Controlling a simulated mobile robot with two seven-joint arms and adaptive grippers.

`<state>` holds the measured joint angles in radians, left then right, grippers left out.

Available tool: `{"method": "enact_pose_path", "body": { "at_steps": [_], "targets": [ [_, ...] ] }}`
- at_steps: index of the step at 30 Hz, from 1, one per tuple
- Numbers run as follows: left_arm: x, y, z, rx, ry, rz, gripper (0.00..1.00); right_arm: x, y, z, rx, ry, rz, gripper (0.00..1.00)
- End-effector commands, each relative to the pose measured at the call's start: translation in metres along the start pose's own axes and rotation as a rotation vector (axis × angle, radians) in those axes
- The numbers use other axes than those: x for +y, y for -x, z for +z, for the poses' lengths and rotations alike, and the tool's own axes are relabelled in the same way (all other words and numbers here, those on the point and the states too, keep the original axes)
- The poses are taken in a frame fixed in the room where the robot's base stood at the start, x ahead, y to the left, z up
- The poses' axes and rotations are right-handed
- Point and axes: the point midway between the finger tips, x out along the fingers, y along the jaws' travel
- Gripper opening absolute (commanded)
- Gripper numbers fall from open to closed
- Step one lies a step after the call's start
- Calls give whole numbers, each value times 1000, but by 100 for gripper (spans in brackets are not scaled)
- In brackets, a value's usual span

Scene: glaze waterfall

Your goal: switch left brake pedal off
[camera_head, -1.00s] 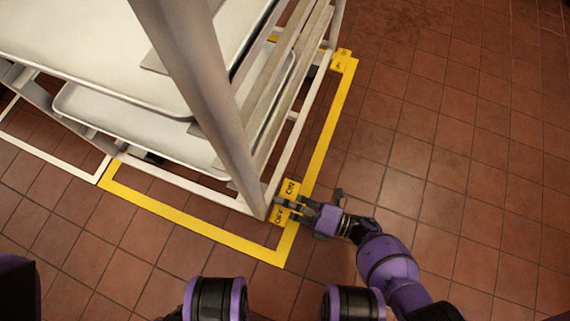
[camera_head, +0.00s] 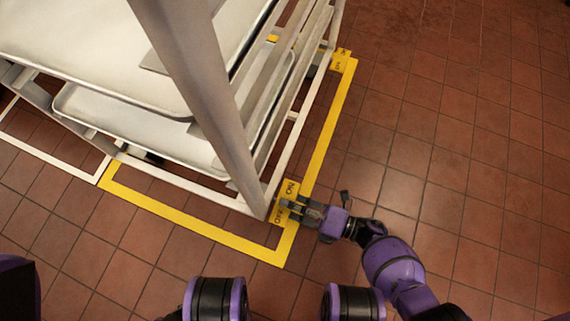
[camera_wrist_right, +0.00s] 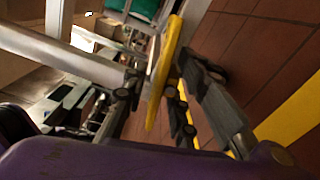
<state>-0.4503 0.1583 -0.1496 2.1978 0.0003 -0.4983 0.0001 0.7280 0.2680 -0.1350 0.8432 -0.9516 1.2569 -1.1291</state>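The near yellow brake pedal (camera_head: 290,188), lettered ON and OFF, is at the near right foot of the tray rack (camera_head: 206,100). My right gripper (camera_head: 286,208) is at its OFF end, reaching in from the right, and partly covers it. In the right wrist view the yellow pedal plate (camera_wrist_right: 162,70) shows edge-on between the fingers of my right gripper (camera_wrist_right: 165,85). The fingers stand apart; whether either one touches the plate cannot be told. A second yellow pedal (camera_head: 341,59) is at the rack's far right foot. My left gripper is out of view.
The rack holds white trays (camera_head: 75,100) and its upright post leans across the head view. Yellow tape (camera_head: 190,227) outlines its floor space, with white tape (camera_head: 45,155) at the left. The tiled floor (camera_head: 440,150) to the right is clear.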

Motion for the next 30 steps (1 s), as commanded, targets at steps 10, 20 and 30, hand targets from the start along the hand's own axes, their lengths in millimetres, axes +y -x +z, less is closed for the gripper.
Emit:
{"method": "enact_pose_path", "body": {
  "at_steps": [10,20,30],
  "targets": [
    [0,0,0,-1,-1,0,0,-1,75,-1,2,0,-4,26],
    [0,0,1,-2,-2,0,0,0,104,0,2,2,0,26],
    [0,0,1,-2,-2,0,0,0,104,0,1,1,0,26]
  ]
}}
